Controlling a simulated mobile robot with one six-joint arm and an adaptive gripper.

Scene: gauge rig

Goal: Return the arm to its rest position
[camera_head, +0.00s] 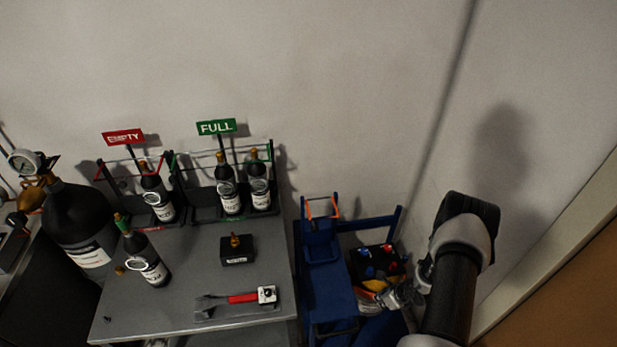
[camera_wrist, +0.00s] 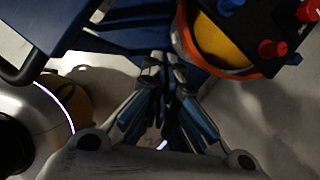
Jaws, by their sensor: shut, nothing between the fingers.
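My arm (camera_head: 455,270) is bent at the right of the head view, beside the wall. My gripper (camera_head: 397,297) points left and down, close to the right side of a blue cart (camera_head: 330,285). In the wrist view my gripper (camera_wrist: 163,66) has its fingers together, with nothing between them. The fingertips are close to an orange-rimmed container with a yellow inside (camera_wrist: 232,52). I cannot tell whether they touch it or the blue cart.
A black panel with red and blue knobs (camera_head: 377,262) sits over the cart's right side. EMPTY (camera_head: 123,137) and FULL (camera_head: 216,127) racks stand behind. A large gauge cylinder (camera_head: 80,225) stands left.

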